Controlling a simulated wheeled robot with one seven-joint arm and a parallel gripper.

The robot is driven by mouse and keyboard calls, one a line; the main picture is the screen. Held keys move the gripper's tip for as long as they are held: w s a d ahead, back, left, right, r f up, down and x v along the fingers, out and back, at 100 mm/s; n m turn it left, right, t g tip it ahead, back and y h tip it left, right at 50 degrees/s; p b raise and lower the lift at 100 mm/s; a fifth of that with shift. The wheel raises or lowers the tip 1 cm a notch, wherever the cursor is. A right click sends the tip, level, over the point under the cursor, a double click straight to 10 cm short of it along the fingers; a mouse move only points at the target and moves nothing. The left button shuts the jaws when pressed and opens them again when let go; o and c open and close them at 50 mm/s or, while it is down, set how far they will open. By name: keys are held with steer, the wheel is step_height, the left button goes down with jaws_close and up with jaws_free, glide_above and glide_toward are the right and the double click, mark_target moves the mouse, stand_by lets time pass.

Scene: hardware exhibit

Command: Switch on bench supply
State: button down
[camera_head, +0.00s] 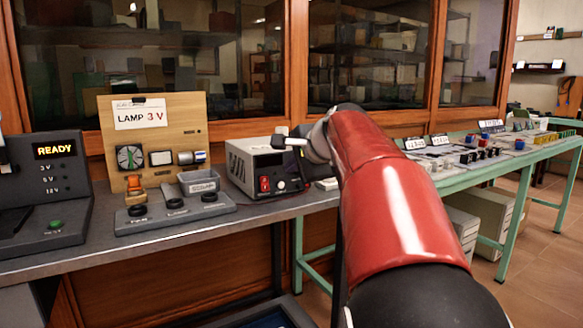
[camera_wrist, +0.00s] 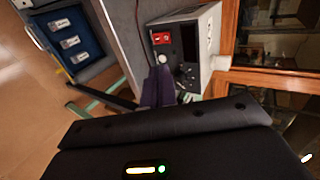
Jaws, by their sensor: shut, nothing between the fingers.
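The bench supply (camera_head: 262,154) is a grey box with a dark front panel on the grey bench. Its red switch (camera_head: 264,184) sits low at the front's left, beside knobs and terminals. In the wrist view the supply (camera_wrist: 208,22) appears turned sideways, with the red switch (camera_wrist: 161,38) near the top centre. My gripper (camera_wrist: 160,72) is shut and empty, its dark fingers pointing at the supply's front, just below the switch in that view. The fingers overlap part of the panel; I cannot tell whether they touch it. In the head view my red arm hides the fingers.
A wooden lamp board (camera_head: 181,128) labelled "LAMP 3 V" stands left of the supply, with a small grey bin (camera_head: 199,182) before it. A dark console (camera_head: 45,190) reading "READY" is further left. A green table (camera_head: 475,168) with small parts stands right. Glass cabinets are behind.

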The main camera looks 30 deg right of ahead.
steer(key=shift+f, duration=0.15)
steer(key=shift+s+f+g, duration=0.15)
steer(key=shift+f+g, duration=0.15)
steer(key=shift+f, duration=0.25)
steer(key=shift+a, duration=0.1)
glide_toward(266, 190)
steer(key=x, duration=0.5)
steer(key=shift+f+p, duration=0.2)
steer(key=shift+p, duration=0.1)
steer(key=shift+w+f, duration=0.25)
steer(key=shift+w, duration=0.4)
